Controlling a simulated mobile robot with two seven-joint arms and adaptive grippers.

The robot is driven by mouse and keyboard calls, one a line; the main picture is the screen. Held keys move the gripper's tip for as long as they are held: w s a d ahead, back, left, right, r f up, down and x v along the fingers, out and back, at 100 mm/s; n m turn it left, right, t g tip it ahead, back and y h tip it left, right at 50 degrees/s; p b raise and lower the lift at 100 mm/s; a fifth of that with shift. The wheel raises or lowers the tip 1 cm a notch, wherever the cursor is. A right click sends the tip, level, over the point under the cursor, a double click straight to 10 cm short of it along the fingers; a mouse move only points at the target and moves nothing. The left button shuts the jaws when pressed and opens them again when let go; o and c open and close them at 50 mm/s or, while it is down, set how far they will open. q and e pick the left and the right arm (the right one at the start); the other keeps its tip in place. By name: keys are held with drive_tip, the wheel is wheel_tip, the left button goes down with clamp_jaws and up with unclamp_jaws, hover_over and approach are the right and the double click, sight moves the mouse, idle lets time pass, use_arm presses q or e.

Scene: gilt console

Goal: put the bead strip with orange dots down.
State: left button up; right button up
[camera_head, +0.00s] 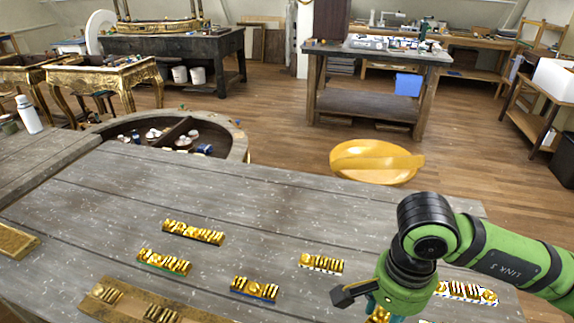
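My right gripper (372,303) reaches down at the lower right of the table, partly hidden by its own wrist. A gold bead strip (379,315) shows just under it, cut by the frame's bottom edge. I cannot tell whether the fingers are shut on this strip, and no orange dots are visible on it. My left gripper is out of view.
A gilt wooden rail (130,303) with beaded sections lies at the front left. Another gilt piece (15,241) is at the left edge. A white bottle (28,115) stands at the far left. The table's middle and back are clear. A yellow seat (372,165) stands beyond.

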drive_tip(key=n, duration=0.2)
drive_tip(key=w+n, duration=0.1)
drive_tip(key=w+d+n, duration=0.1)
drive_tip(key=n, duration=0.1)
drive_tip(key=shift+w+n, duration=0.15)
drive_tip(key=shift+n, duration=0.15)
drive_tip(key=n, duration=0.2)
drive_tip(key=w+n, duration=0.1)
drive_tip(key=shift+w+d+n, duration=0.15)
drive_tip(key=shift+d+n, duration=0.15)
drive_tip(key=shift+n, duration=0.1)
